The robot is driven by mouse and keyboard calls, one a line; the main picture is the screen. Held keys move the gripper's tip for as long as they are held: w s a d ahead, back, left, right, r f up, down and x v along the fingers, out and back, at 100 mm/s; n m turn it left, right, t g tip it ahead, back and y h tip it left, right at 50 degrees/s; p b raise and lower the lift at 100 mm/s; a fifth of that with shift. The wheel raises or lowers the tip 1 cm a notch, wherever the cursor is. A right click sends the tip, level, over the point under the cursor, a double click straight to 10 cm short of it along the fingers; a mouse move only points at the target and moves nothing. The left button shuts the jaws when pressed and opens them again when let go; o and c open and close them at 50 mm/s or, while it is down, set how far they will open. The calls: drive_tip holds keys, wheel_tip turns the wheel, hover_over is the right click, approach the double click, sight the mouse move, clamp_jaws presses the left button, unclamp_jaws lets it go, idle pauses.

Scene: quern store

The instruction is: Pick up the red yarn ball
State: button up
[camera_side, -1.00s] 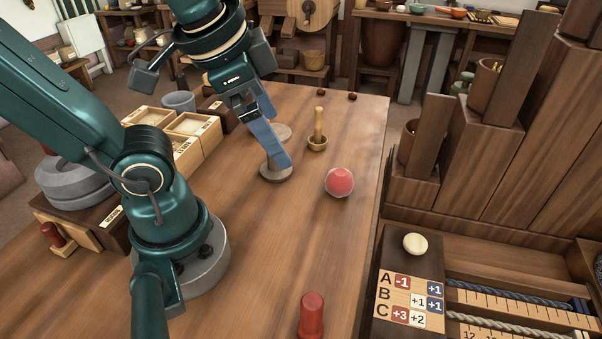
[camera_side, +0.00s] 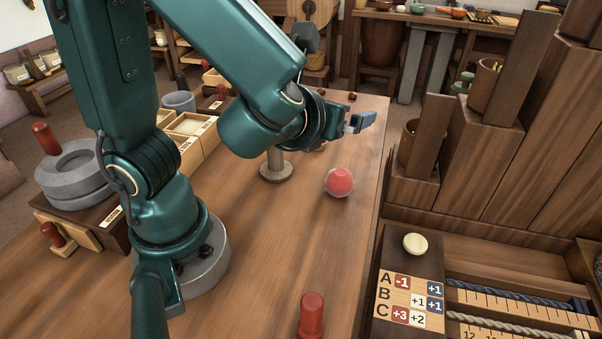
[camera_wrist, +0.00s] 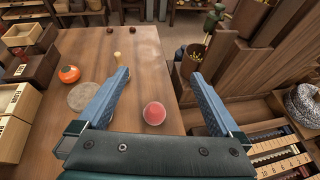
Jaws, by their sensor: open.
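The red ball (camera_side: 339,182) rests on the wooden table (camera_side: 260,270), near its right edge. It looks pinkish red, with a paler lower part in the side view; its yarn texture is too small to make out. In the wrist view the ball (camera_wrist: 153,113) lies low between the two blue fingers, below their tips in the picture. My gripper (camera_side: 362,122) is open and empty, above and behind the ball, with its fingers pointing right in the side view. In the wrist view both fingers of the gripper (camera_wrist: 158,77) are spread wide apart.
A round-based stand (camera_side: 276,172) is left of the ball. A red peg (camera_side: 311,315) stands at the front. Tall wooden blocks (camera_side: 500,150) rise beyond the right edge.

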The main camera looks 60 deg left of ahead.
sight(335, 185)
wheel_tip(335, 185, down, 16)
drive_tip(key=shift+f, duration=0.1)
drive_tip(key=shift+x, duration=2.55)
drive_tip(key=c, duration=1.3)
drive_tip(key=shift+c, duration=0.2)
